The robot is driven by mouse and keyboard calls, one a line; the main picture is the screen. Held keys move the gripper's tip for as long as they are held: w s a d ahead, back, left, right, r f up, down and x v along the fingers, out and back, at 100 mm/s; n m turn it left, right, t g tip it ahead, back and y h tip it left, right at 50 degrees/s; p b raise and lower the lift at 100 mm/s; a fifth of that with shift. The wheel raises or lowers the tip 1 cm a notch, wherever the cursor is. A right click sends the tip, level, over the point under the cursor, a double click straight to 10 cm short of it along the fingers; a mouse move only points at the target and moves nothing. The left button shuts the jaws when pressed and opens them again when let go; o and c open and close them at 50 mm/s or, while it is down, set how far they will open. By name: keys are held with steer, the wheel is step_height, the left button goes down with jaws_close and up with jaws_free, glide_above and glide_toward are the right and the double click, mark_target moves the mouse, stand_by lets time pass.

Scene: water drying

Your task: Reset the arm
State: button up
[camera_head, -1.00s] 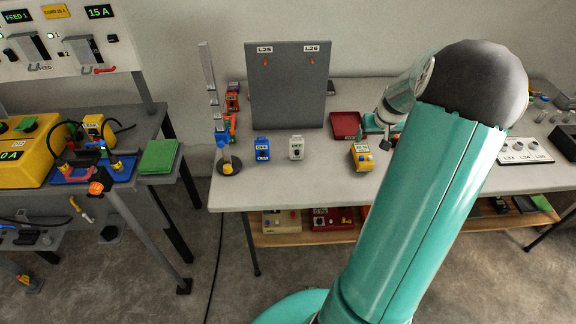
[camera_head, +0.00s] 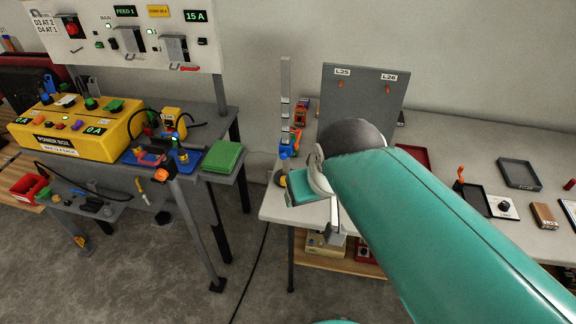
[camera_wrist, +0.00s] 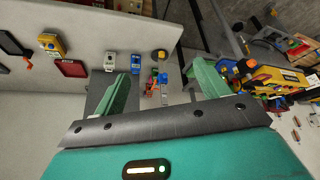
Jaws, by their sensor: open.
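My teal arm (camera_head: 440,210) reaches from the lower right across the grey table in the head view. My gripper (camera_wrist: 163,88) shows in the wrist view as two green fingers set wide apart, with nothing held between them. In the head view the hand is at the table's left front part, partly hidden by the arm's dark rounded joint. Beyond the fingers in the wrist view are a blue box (camera_wrist: 136,63), a white box (camera_wrist: 110,62) and a yellow box (camera_wrist: 52,45). The fingers look apart from them, but the exact distance cannot be told.
An upright stand (camera_head: 286,100) and a grey board (camera_head: 362,98) are near the hand. Left of a floor gap stands a bench with a yellow power box (camera_head: 75,138) and a green pad (camera_head: 222,157). Trays, including a dark tray (camera_head: 519,173), lie to the right.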

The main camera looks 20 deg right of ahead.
steer(key=shift+s+a+f+y, duration=0.1)
steer(key=shift+s+a+y, duration=0.2)
steer(key=shift+s+a, duration=0.9)
steer(key=shift+d, duration=0.1)
steer(key=shift+c, duration=0.2)
stand_by(0.3)
steer(key=c, duration=0.7)
steer(key=shift+d, duration=0.15)
steer(key=shift+c, duration=0.4)
